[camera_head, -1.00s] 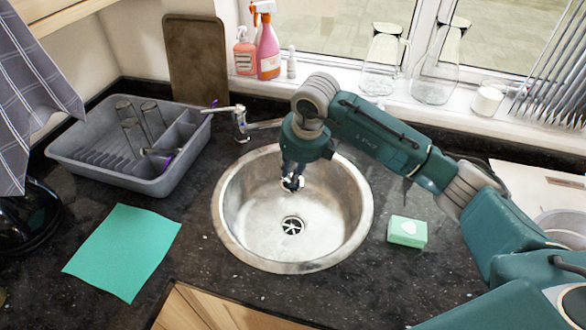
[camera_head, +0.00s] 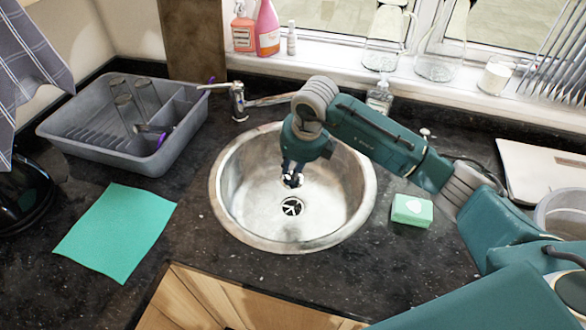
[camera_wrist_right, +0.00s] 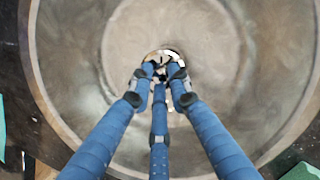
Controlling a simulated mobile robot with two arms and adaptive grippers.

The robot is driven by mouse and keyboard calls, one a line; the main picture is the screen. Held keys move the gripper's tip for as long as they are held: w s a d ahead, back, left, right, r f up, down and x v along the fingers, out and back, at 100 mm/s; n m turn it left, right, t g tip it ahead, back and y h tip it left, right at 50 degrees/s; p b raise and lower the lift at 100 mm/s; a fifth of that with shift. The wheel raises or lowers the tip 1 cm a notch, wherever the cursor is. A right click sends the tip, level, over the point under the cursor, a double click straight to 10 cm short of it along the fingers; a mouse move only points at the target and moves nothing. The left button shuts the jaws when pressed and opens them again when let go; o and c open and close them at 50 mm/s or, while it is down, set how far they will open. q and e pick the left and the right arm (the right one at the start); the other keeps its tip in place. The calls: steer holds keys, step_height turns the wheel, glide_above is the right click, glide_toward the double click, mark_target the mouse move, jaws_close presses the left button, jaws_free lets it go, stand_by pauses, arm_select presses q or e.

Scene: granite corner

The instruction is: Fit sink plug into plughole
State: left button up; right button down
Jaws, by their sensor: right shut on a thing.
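The round steel sink (camera_head: 335,215) is set in the dark counter. Its plughole (camera_head: 292,208) shows as a dark ring with a bright cross in the sink's floor. My right gripper (camera_head: 291,180) reaches down into the sink, just beyond the plughole in the head view. It is shut on the sink plug, mostly hidden by the fingers; a small pale part of the plug (camera_wrist_right: 160,72) shows between the blue fingertips (camera_wrist_right: 160,78) in the wrist view. There the plughole lies right behind the fingertips, partly covered. The plug appears apart from the hole. My left gripper is not in view.
A tap (camera_head: 238,100) stands behind the sink. A grey dish rack (camera_head: 165,160) and a green cloth (camera_head: 115,232) lie to the left. A green sponge (camera_head: 412,210) is to the right, and a soap bottle (camera_head: 379,98) stands behind my right arm.

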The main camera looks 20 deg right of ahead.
steer(key=c, duration=1.6)
jaws_free()
steer(key=shift+o, duration=0.2)
steer(key=shift+r+p, duration=1.85)
steer(key=shift+r, duration=1.65)
